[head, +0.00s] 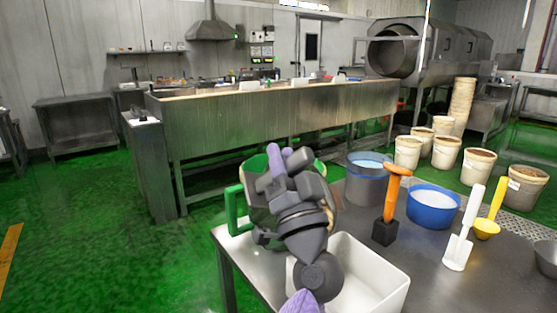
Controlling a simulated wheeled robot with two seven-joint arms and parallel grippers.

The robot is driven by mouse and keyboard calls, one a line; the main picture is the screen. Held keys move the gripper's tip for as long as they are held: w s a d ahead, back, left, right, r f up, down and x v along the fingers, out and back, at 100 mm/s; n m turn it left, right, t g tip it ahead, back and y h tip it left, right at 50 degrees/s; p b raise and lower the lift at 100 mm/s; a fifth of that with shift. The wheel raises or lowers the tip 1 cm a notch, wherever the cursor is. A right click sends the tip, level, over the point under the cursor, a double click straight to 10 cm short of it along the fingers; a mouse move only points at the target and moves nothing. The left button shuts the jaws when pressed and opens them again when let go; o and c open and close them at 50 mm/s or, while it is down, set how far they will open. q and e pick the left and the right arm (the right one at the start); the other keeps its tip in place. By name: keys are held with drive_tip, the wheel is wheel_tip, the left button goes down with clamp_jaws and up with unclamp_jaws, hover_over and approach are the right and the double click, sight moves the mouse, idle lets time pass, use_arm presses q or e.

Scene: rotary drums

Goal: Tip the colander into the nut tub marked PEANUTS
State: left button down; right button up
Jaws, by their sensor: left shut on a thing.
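The green colander (235,211) is at the left end of the steel table, mostly hidden behind my left gripper (286,160). Its green side handle and part of its rim show; its contents are hidden. My left gripper is shut on the colander, though the exact grip is covered by the wrist. A white rectangular tub (385,296) stands on the table to the right of the wrist, partly covered by my arm. No PEANUTS marking can be read on it or on any other container. My right gripper is out of view.
On the table (430,270) stand a grey bucket (366,188), a blue bowl (433,217) of white stuff, an orange-handled tool (393,195), a white scoop (458,248) and a yellow scoop (488,226). Filled pails (523,192) stand on the floor behind.

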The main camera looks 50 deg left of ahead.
sight(305, 169)
use_arm(q)
drive_tip(key=shift+w+d+m+t, duration=0.25)
drive_tip(key=shift+d+m+t, duration=0.25)
drive_tip(key=shift+m, duration=0.1)
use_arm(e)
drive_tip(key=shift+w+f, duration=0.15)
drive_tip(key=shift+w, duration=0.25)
use_arm(q)
drive_tip(key=shift+w+d+m+t, duration=0.1)
drive_tip(key=shift+d+m+t, duration=0.1)
drive_tip(key=shift+m+t, duration=0.1)
drive_tip(key=shift+f, duration=0.1)
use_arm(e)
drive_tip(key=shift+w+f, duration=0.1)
use_arm(q)
drive_tip(key=shift+w+d+m+t+b, duration=0.1)
drive_tip(key=shift+d+m+t+b, duration=0.15)
drive_tip(key=shift+m+t+b, duration=0.05)
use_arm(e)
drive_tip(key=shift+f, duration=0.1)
use_arm(q)
drive_tip(key=shift+d+f, duration=0.1)
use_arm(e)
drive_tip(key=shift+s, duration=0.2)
